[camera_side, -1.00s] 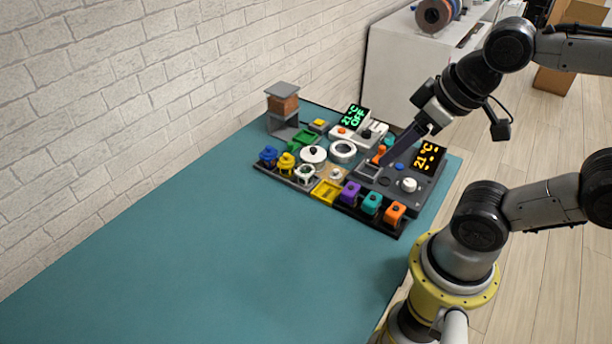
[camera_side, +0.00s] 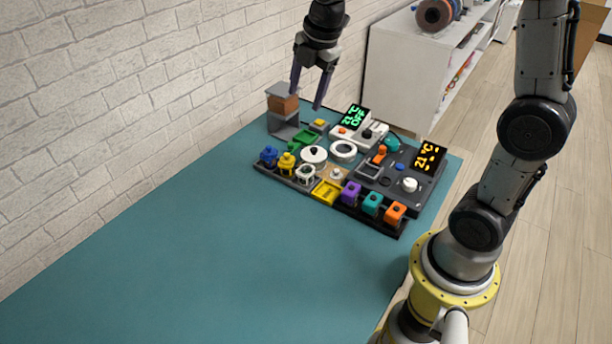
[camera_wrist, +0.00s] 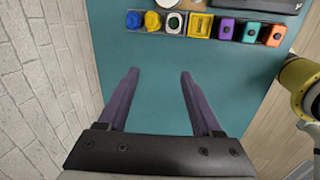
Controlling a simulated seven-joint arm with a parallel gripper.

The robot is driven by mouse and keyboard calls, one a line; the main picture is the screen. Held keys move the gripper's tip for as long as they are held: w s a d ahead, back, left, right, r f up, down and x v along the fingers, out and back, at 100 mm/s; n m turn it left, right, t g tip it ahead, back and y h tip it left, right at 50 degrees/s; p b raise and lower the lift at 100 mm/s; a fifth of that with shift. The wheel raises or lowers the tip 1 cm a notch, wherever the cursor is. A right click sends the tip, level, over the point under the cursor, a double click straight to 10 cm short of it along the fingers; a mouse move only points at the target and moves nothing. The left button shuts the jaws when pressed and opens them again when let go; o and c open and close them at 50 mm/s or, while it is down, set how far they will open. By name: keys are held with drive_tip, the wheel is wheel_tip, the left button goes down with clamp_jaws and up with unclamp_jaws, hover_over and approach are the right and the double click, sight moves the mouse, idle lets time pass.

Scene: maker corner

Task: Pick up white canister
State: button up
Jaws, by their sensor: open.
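The white canister (camera_side: 305,175) stands in the front row of the dark rack, between the yellow canister (camera_side: 286,165) and a yellow tray (camera_side: 325,193). It also shows at the top of the wrist view (camera_wrist: 174,23), beyond my fingertips. My gripper (camera_side: 307,98) is open and empty. It points down, high above the back part of the rack in the side view. In the wrist view my two purple fingers (camera_wrist: 160,72) are spread wide with only bare teal table between them. They are apart from the canister.
A blue canister (camera_side: 268,156) stands left of the yellow one. Purple (camera_side: 350,193), teal (camera_side: 372,203) and orange (camera_side: 395,213) canisters stand to the right. Behind are a grey stand (camera_side: 283,126) and a panel with a lit display (camera_side: 428,158). The teal table (camera_side: 200,260) is clear in front.

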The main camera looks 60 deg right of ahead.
drive_tip(key=w+d+f+g, duration=0.2)
drive_tip(key=w+d+f, duration=0.25)
drive_tip(key=f, duration=0.55)
drive_tip(key=g, duration=0.1)
hover_over(306, 170)
drive_tip(key=a, duration=0.1)
wheel_tip(306, 170, down, 5)
drive_tip(key=f, duration=0.7)
drive_tip(key=shift+s+a, duration=0.1)
drive_tip(key=shift+s, duration=0.25)
drive_tip(key=shift+s+a+f, duration=0.1)
drive_tip(key=shift+f, duration=1.4)
drive_tip(key=shift+s+a+f, duration=0.1)
drive_tip(key=shift+f, duration=1.35)
clamp_jaws()
drive_tip(key=shift+r, duration=0.1)
